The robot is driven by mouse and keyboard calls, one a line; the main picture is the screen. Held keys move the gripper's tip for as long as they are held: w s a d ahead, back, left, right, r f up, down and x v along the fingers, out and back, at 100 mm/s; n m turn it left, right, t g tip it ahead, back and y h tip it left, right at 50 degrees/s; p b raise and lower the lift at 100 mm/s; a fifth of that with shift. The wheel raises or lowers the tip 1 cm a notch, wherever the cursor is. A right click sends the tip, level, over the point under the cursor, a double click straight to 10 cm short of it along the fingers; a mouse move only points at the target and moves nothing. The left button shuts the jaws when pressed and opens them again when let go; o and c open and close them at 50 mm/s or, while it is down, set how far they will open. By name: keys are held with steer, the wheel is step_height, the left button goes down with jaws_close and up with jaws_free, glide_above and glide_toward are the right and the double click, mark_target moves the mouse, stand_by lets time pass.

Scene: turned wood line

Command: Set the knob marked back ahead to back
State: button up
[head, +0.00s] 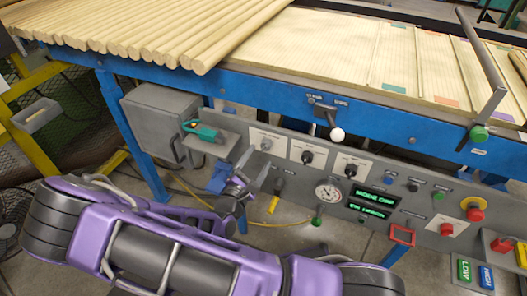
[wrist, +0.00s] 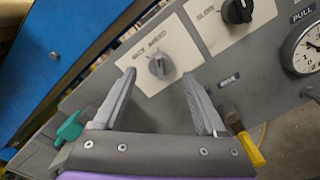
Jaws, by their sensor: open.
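The knob marked back ahead (wrist: 160,67) is a grey turning knob on a white plate (wrist: 153,86) on the grey control panel. Small lettering sits above it, too blurred to read fully. In the head view this knob (head: 266,144) is on the leftmost of three white plates. Its exact pointing direction is hard to tell. My gripper (wrist: 159,76) is open, one finger to each side of the knob in the wrist view, with nothing between the fingers. In the head view my gripper (head: 258,158) is just in front of and below the plate.
Black knobs (head: 307,157) sit to the right on their own plates. A yellow-handled lever (wrist: 248,150) is right of my gripper, and a teal-handled item (wrist: 70,130) is to its left. A round gauge (head: 327,190), displays and red buttons lie farther right. Wooden rods (head: 150,35) lie above.

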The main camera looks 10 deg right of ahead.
mark_target(264, 149)
steer(key=shift+x, duration=2.2)
steer(key=shift+c, duration=0.3)
jaws_close()
